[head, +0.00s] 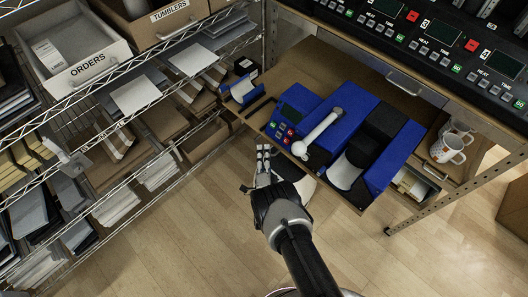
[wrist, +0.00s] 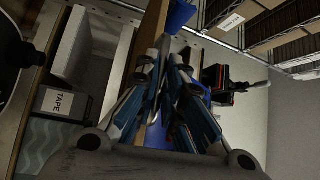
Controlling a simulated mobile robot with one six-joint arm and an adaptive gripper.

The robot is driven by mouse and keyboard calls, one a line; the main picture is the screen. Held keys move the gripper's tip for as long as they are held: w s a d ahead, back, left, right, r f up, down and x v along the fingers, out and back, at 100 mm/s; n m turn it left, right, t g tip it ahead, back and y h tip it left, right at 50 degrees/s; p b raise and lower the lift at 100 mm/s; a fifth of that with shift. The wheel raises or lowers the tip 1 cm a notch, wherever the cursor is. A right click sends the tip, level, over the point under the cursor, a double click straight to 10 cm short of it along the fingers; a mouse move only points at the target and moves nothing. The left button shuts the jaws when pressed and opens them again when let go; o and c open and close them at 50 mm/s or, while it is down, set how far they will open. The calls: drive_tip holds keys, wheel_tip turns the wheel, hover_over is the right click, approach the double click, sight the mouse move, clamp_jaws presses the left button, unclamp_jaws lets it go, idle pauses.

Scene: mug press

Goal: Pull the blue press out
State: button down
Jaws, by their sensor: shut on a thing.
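The blue press (head: 390,142) sits on a wooden pull-out board (head: 283,82) under the counter in the head view. It has a white lever (head: 318,132), a black block on top and a blue panel of buttons at its left. My gripper (head: 264,152) is at the board's front edge, left of the press's middle. In the wrist view my gripper (wrist: 165,60) has its fingers close together about the brown board edge (wrist: 152,22), shut on it. The fingertips partly hide the contact. Blue parts show beside the fingers.
White mugs (head: 448,149) stand at the right of the press. A wire rack (head: 130,100) with boxes and papers is on the left. A control panel (head: 430,45) lies above the board. The floor (head: 190,240) in front is clear. A TAPE box (wrist: 62,102) shows in the wrist view.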

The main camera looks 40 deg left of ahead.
drive_tip(key=shift+w, duration=0.15)
drive_tip(key=c, duration=2)
unclamp_jaws()
drive_tip(key=shift+w, duration=0.1)
drive_tip(key=v, duration=1.2)
drive_tip(key=shift+a, duration=0.15)
